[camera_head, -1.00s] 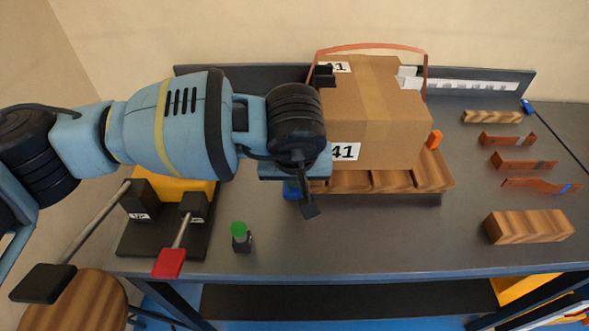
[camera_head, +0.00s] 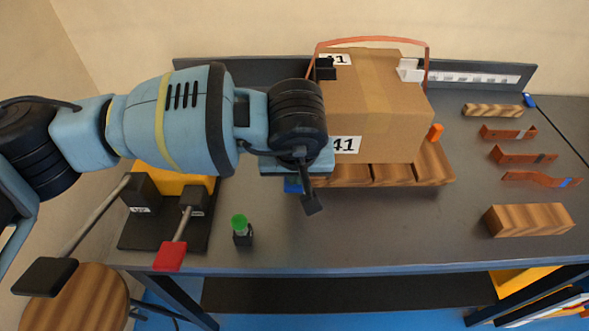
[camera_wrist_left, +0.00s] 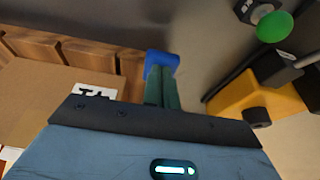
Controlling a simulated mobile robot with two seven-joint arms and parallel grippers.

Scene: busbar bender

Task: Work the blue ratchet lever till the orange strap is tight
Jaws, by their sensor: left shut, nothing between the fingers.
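The orange strap (camera_head: 372,40) stands as a loose arch over the cardboard box (camera_head: 375,105), with a gap above the box top. The box sits on a wooden pallet (camera_head: 432,167). The blue ratchet lever (camera_head: 292,184) shows at the pallet's near left corner, partly hidden by my left wrist. My left gripper (camera_head: 312,205) is shut and empty, pointing down beside the lever. In the left wrist view, the blue lever (camera_wrist_left: 162,60) lies right at the tips of my shut fingers (camera_wrist_left: 165,92); I cannot tell whether they touch. My right gripper is not in view.
The bender (camera_head: 165,230) with its red-ended handle stands at left. A green-topped item (camera_head: 240,228) stands near the table's front edge. Copper bars (camera_head: 523,157) and wooden blocks (camera_head: 530,220) lie at right. The table front centre is clear.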

